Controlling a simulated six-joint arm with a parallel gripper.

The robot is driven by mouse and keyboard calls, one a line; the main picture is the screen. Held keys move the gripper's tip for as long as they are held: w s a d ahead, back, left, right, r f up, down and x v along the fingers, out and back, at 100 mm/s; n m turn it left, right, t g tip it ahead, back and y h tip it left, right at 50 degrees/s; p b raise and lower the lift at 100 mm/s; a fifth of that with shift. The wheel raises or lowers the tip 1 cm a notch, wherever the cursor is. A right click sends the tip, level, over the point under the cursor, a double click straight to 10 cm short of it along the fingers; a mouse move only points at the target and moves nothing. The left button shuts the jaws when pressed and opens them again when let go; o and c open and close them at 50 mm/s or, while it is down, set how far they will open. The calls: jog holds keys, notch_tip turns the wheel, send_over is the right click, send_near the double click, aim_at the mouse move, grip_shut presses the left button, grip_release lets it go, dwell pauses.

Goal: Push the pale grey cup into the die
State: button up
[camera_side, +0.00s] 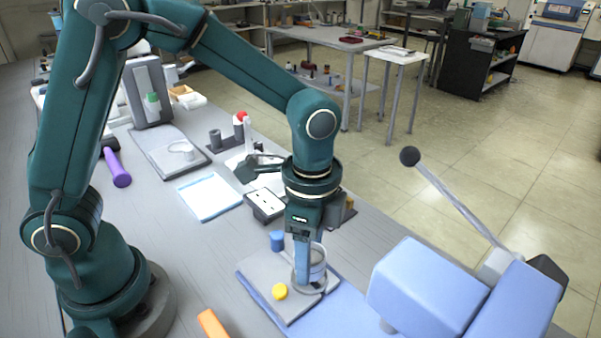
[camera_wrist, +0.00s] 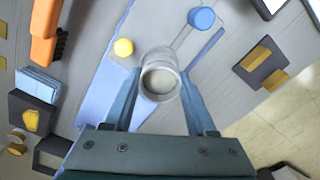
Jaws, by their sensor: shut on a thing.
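The pale grey cup (camera_side: 318,263) stands upright between the fingers of my gripper (camera_side: 302,272), which points straight down and is shut on it. In the wrist view the cup (camera_wrist: 160,77) shows its round open mouth, with a finger on each side. Below the cup, a darker grey round ring (camera_side: 308,288), apparently the die, sits on a flat grey plate (camera_side: 258,273). The cup and fingers partly hide the ring. I cannot tell how deep the cup sits in it.
A yellow knob (camera_side: 279,291) and a blue knob (camera_side: 277,240) stand on the plate close to my gripper. A large blue press (camera_side: 425,290) with a long lever stands at the right. An orange handle (camera_side: 212,323) lies at the front. A black-and-white box (camera_side: 266,205) stands behind.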

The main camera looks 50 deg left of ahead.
jog(key=shift+r, duration=0.9)
jog(key=w+a+r+n, duration=0.2)
jog(key=a+r+n, duration=0.8)
jog(key=a, duration=0.4)
jog(key=s+a+f+n, duration=0.1)
jog(key=s+a+f, duration=0.1)
jog(key=s+a, duration=0.4)
jog(key=s+a+f+n, duration=0.1)
jog(key=s+a+f, duration=0.2)
jog(key=s+a, duration=0.3)
jog(key=shift+s+f+n, duration=0.3)
jog(key=shift+s+n, duration=0.1)
jog(key=shift+s, duration=0.4)
